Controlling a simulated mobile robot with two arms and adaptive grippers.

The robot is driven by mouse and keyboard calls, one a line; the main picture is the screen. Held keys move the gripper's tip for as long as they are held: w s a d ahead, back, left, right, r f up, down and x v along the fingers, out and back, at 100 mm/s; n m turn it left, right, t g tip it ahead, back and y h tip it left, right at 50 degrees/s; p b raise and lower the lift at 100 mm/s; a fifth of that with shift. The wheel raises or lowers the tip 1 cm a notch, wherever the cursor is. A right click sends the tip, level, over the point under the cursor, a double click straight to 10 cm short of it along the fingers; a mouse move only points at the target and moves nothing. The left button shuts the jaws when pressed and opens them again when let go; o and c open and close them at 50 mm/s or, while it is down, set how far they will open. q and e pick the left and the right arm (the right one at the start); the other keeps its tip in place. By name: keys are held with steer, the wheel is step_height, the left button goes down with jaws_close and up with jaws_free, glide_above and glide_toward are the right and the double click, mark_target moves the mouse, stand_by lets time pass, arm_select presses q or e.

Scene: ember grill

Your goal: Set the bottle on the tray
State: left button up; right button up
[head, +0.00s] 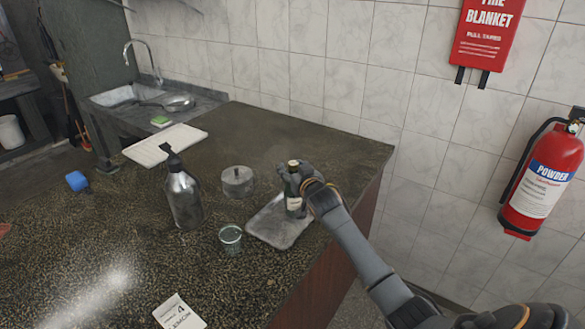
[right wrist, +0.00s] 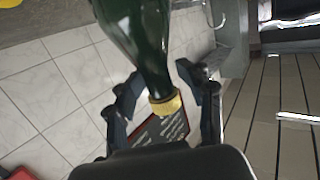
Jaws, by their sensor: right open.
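A dark green bottle (head: 293,204) with a pale label stands upright on the metal tray (head: 266,231), near its back right part. My right gripper (head: 296,178) is at the bottle's upper part, with its arm coming in from the lower right. In the right wrist view the open fingers (right wrist: 158,78) lie on both sides of the bottle (right wrist: 135,40), whose gold cap points toward the palm. The gripper hides part of the bottle in the head view. My left gripper is not in view.
A dark pump bottle (head: 184,200), a round metal container (head: 237,182) and a small glass jar (head: 231,236) stand close left of the tray. A white board (head: 165,145) lies farther back. The counter's right edge is close to the tray.

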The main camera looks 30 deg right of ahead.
steer(key=shift+r, duration=0.15)
steer(key=shift+s, duration=0.25)
steer(key=b+v, duration=0.2)
steer(key=v, duration=0.9)
steer(key=shift+s, duration=0.3)
